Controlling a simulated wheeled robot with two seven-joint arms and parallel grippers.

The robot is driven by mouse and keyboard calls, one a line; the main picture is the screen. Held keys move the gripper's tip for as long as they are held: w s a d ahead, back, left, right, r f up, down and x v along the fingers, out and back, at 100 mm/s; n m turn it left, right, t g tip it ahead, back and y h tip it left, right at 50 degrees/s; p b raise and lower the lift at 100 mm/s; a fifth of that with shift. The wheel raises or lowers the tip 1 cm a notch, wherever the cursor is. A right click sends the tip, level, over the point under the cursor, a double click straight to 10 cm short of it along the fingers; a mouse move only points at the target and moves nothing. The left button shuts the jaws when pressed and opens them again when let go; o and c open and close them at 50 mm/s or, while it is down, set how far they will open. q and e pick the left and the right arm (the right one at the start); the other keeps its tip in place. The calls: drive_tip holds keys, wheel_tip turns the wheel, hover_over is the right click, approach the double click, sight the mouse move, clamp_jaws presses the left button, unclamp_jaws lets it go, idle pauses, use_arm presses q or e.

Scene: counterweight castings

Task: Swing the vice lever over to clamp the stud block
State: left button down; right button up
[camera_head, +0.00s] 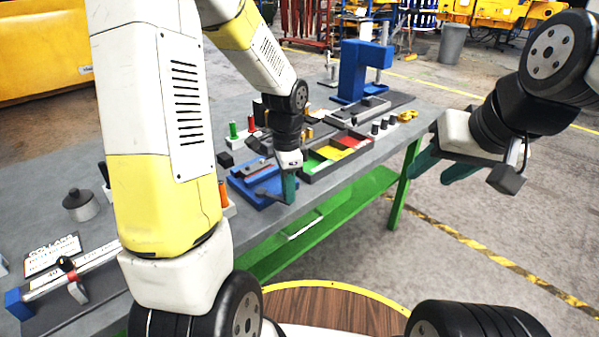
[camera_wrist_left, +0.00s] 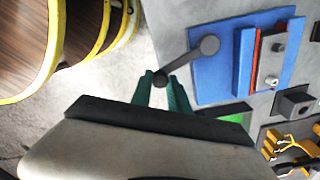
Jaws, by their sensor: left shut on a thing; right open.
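The blue vice (camera_head: 244,190) lies near the front edge of the grey bench in the head view. The left wrist view shows its blue base (camera_wrist_left: 212,72), a red-edged jaw and the grey stud block (camera_wrist_left: 270,66) with small round studs. The grey vice lever (camera_wrist_left: 190,58) runs from a round pivot on the base out past the bench edge. My left gripper (camera_wrist_left: 161,80) is shut on the dark knob at the lever's end; in the head view this gripper (camera_head: 289,188) is beside the vice. My right gripper (camera_head: 443,172) is open and empty, off the bench's right end.
A tray with green, yellow and red compartments (camera_head: 362,152) stands right of the vice. A blue press (camera_head: 352,76) is at the back. A lidded grey pot (camera_head: 81,205) and a rail fixture (camera_head: 92,270) are at left. Open floor lies in front.

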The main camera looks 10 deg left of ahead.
use_arm(q)
drive_tip(key=shift+s+a+m, duration=0.3)
drive_tip(key=shift+s+m, duration=0.25)
drive_tip(key=shift+m, duration=0.25)
drive_tip(key=c, duration=1.3)
unclamp_jaws()
drive_tip(key=shift+s, duration=0.1)
drive_tip(key=shift+o, duration=0.2)
drive_tip(key=shift+r, duration=0.1)
wheel_tip(320, 180, up, 8)
drive_tip(key=shift+f, duration=0.2)
